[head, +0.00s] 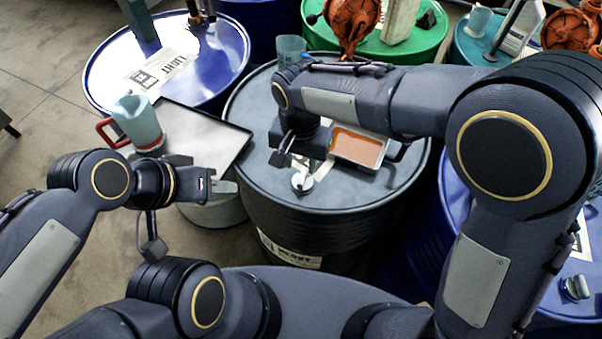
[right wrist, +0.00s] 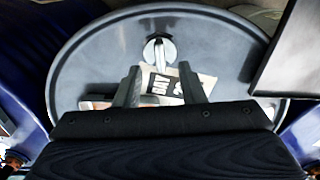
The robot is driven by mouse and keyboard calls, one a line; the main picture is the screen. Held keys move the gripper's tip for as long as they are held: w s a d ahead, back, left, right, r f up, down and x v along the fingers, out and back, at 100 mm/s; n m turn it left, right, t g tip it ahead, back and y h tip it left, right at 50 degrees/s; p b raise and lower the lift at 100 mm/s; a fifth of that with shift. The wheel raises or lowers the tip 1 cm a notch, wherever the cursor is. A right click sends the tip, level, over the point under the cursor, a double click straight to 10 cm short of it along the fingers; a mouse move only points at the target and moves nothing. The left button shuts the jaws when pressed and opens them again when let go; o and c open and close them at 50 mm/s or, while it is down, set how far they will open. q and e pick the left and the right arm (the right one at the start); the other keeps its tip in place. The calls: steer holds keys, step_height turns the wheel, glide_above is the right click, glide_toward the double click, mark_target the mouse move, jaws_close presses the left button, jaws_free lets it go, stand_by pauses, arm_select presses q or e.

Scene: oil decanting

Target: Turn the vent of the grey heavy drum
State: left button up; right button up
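The grey heavy drum (head: 345,200) stands upright in the middle of the head view, its label partly visible on its front. Its vent (head: 302,182), a small pale lever fitting, sits on the lid near the front edge. In the right wrist view the vent (right wrist: 160,50) lies just beyond the fingertips of my right gripper (right wrist: 158,72), whose two fingers are apart with nothing between them. In the head view my right arm hides most of those fingers above the lid. My left gripper (head: 222,187) is left of the drum, away from the vent; its finger gap is unclear.
A shallow tray with orange contents (head: 357,148) lies on the grey lid, partly behind my right arm. A dark-rimmed tray (head: 205,135) with a red-handled jug (head: 138,120) stands left of it. Blue (head: 215,60) and green (head: 425,40) drums stand behind.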

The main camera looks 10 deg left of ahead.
mark_target(301, 180)
step_height(301, 180, down, 6)
steer(key=shift+f+p, duration=0.15)
steer(key=shift+p, duration=0.15)
steer(key=shift+c, duration=0.2)
jaws_close()
